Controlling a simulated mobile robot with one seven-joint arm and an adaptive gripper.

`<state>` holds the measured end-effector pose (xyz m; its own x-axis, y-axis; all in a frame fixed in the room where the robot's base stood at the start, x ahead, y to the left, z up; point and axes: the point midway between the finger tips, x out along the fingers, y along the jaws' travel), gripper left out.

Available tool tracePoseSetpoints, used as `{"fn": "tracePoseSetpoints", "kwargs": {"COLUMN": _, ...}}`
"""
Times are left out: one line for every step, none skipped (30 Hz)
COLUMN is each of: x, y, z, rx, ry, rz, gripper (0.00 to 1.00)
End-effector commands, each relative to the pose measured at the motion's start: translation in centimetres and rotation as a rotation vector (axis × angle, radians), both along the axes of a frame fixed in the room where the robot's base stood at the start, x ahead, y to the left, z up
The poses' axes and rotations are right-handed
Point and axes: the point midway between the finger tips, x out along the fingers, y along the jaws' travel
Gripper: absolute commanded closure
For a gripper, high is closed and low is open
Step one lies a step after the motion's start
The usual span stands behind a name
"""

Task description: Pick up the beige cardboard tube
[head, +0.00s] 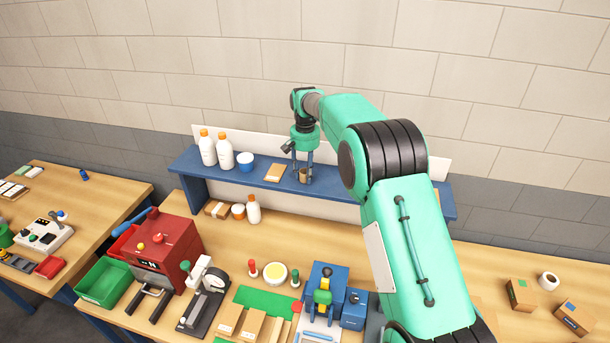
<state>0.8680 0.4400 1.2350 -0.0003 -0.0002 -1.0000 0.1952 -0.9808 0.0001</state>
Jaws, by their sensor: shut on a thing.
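The beige cardboard tube (304,174) is a small, brownish, upright cylinder on or just above the blue shelf at the back of the bench. My gripper (302,172) points down over the shelf and is shut on the tube, with a finger on each side of it. The fingers hide part of the tube's sides. I cannot tell whether the tube's base touches the shelf.
A red machine (165,250) and green bin (103,283) stand below.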

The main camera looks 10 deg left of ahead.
Motion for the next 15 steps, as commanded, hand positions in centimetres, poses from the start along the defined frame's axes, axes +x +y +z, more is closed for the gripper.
{"fn": "tracePoseSetpoints", "kwargs": {"x": 0.0, "y": 0.0, "z": 0.1, "rx": 0.0, "ry": 0.0, "rz": 0.0, "gripper": 0.77}}
{"fn": "tracePoseSetpoints", "kwargs": {"x": 0.0, "y": 0.0, "z": 0.1, "rx": 0.0, "ry": 0.0, "rz": 0.0, "gripper": 0.77}}
{"fn": "tracePoseSetpoints", "kwargs": {"x": 0.0, "y": 0.0, "z": 0.2, "rx": 0.0, "ry": -0.001, "rz": 0.0, "gripper": 0.77}}
{"fn": "tracePoseSetpoints", "kwargs": {"x": 0.0, "y": 0.0, "z": 0.3, "rx": 0.0, "ry": -0.001, "rz": 0.0, "gripper": 0.77}}
{"fn": "tracePoseSetpoints", "kwargs": {"x": 0.0, "y": 0.0, "z": 0.4, "rx": 0.0, "ry": -0.001, "rz": 0.0, "gripper": 0.77}}
{"fn": "tracePoseSetpoints", "kwargs": {"x": 0.0, "y": 0.0, "z": 0.6, "rx": 0.0, "ry": -0.001, "rz": 0.0, "gripper": 0.77}}
{"fn": "tracePoseSetpoints", "kwargs": {"x": 0.0, "y": 0.0, "z": 0.8, "rx": 0.0, "ry": -0.001, "rz": 0.0, "gripper": 0.77}}
{"fn": "tracePoseSetpoints", "kwargs": {"x": 0.0, "y": 0.0, "z": 1.0, "rx": 0.0, "ry": -0.001, "rz": 0.0, "gripper": 0.77}}
{"fn": "tracePoseSetpoints", "kwargs": {"x": 0.0, "y": 0.0, "z": 1.3, "rx": 0.0, "ry": -0.002, "rz": 0.0, "gripper": 0.77}}
{"fn": "tracePoseSetpoints", "kwargs": {"x": 0.1, "y": 0.0, "z": 1.6, "rx": 0.001, "ry": -0.002, "rz": 0.0, "gripper": 0.77}}
{"fn": "tracePoseSetpoints", "kwargs": {"x": 0.1, "y": 0.0, "z": 1.9, "rx": 0.001, "ry": -0.002, "rz": 0.0, "gripper": 0.77}}
{"fn": "tracePoseSetpoints", "kwargs": {"x": 0.1, "y": 0.0, "z": 2.2, "rx": 0.001, "ry": -0.002, "rz": 0.0, "gripper": 0.77}}
{"fn": "tracePoseSetpoints", "kwargs": {"x": 0.1, "y": 0.0, "z": 2.5, "rx": 0.0, "ry": -0.002, "rz": 0.0, "gripper": 0.77}}
{"fn": "tracePoseSetpoints", "kwargs": {"x": 0.1, "y": 0.0, "z": 2.8, "rx": 0.0, "ry": -0.001, "rz": 0.0, "gripper": 0.77}}
{"fn": "tracePoseSetpoints", "kwargs": {"x": 0.1, "y": 0.0, "z": 3.3, "rx": 0.0, "ry": -0.001, "rz": 0.0, "gripper": 0.77}}
